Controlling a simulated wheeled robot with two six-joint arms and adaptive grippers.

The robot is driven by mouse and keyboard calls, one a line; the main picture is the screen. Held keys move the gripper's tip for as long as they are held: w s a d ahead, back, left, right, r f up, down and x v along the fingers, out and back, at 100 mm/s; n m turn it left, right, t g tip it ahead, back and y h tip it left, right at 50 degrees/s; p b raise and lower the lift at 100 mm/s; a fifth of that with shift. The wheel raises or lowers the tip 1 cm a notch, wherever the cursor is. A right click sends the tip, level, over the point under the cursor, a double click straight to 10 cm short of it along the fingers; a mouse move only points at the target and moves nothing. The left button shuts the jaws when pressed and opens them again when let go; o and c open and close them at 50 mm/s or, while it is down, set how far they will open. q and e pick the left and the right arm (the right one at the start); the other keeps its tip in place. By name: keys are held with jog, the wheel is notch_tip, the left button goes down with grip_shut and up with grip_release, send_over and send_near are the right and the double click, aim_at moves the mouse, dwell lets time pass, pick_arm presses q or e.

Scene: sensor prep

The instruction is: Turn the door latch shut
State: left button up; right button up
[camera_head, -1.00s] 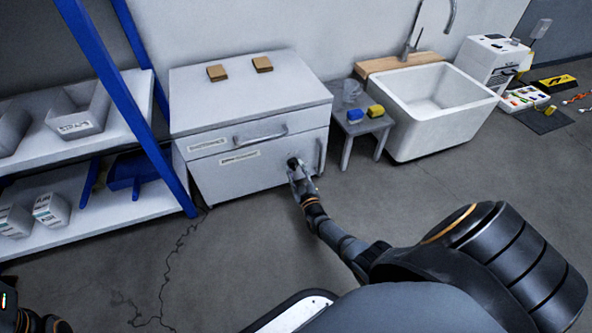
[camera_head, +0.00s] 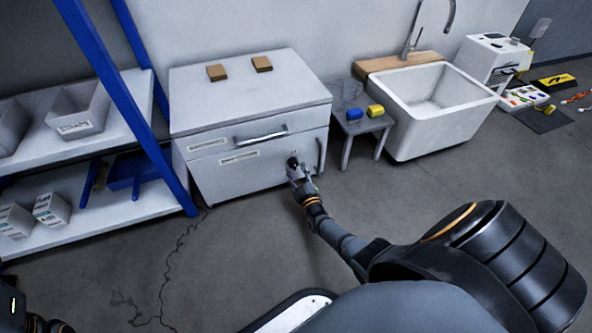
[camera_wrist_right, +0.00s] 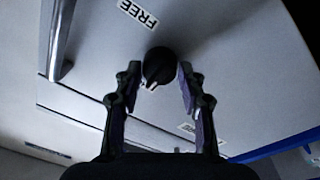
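The door latch is a round black knob (camera_wrist_right: 158,66) with a pale pointer mark, on the cabinet's grey lower door (camera_head: 238,172). In the right wrist view a FREE label (camera_wrist_right: 138,14) is beside the knob. My right gripper (camera_wrist_right: 160,78) has its fingers apart, one on each side of the knob. The right finger is very close to it; contact is unclear. In the head view this gripper (camera_head: 297,172) is at the door front and partly hides the latch. Only part of my left arm shows at the bottom left; its gripper is out of view.
A vertical door handle (camera_head: 319,155) is just right of the latch, and a drawer handle (camera_head: 262,136) is above. A small stool (camera_head: 364,125) and a white sink (camera_head: 430,115) stand to the right, blue-framed shelves (camera_head: 168,172) to the left.

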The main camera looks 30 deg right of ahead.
jog(key=o, duration=0.3)
jog(key=v, duration=1.2)
jog(key=shift+r, duration=0.15)
